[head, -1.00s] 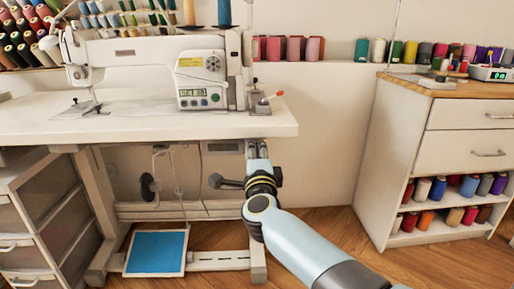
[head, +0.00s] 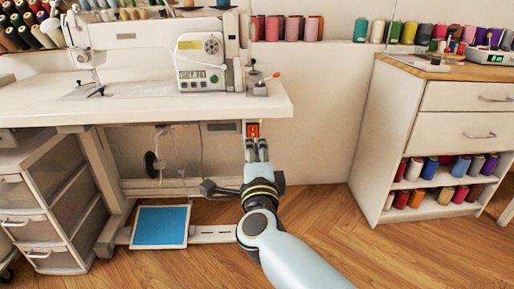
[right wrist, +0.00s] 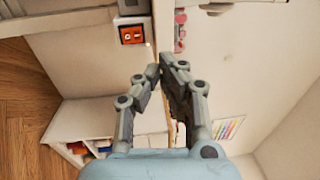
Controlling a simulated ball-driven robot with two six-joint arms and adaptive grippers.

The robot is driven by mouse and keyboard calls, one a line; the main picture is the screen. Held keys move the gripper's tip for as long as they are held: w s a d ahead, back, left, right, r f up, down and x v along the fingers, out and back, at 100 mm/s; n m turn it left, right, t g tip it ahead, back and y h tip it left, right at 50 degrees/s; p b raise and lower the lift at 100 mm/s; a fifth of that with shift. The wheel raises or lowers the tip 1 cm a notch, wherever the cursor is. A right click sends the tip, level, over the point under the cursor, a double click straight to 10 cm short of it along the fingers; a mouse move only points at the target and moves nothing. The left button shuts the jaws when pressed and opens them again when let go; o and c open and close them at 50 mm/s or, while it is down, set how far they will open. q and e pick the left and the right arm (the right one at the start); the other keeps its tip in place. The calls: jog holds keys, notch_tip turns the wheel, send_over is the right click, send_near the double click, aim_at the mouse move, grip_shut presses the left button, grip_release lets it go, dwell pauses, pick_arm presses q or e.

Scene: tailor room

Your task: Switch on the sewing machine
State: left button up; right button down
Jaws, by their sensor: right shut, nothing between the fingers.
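The white sewing machine (head: 160,60) stands on its white table (head: 170,112) in the head view. A red-orange rocker switch (head: 253,130) in a dark frame hangs under the table's right end. It also shows in the right wrist view (right wrist: 132,34), up and left of the fingertips. I cannot tell which way it is set. My right gripper (head: 257,150) is shut and empty, just below the switch in the head view; a gap shows between them in the right wrist view (right wrist: 163,72). My left gripper is out of view.
A blue pedal (head: 160,226) lies under the table. A drawer unit (head: 45,200) stands at the left, and a white cabinet (head: 460,140) with spools stands at the right. The floor between table and cabinet is clear.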

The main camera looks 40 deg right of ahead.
jog(key=shift+v, duration=1)
jog(key=shift+r, duration=0.2)
jog(key=s+a+f+n+g+y+p, duration=0.1)
jog(key=s+f+n+g+y+p, duration=0.25)
jog(key=s+f+n, duration=0.7)
jog(key=s+a+f+n+g+y+p, duration=0.15)
jog(key=s+f+n+y+p, duration=0.5)
jog(key=f, duration=0.85)
jog(key=s+d+f+n+g, duration=0.1)
jog(key=s+f+n+g, duration=0.1)
jog(key=s, duration=0.9)
jog(key=s+d+f+n+g+b, duration=0.1)
jog(key=s+f+n+g, duration=0.2)
jog(key=s, duration=0.8)
jog(key=s+d+f+n+g+h, duration=0.1)
jog(key=s+f+n+g, duration=0.1)
jog(key=s+f+g, duration=0.4)
jog(key=s+f, duration=0.2)
jog(key=s, duration=0.3)
jog(key=shift+s+d+n, duration=0.3)
jog(key=shift+s+d, duration=0.05)
jog(key=shift+d, duration=0.05)
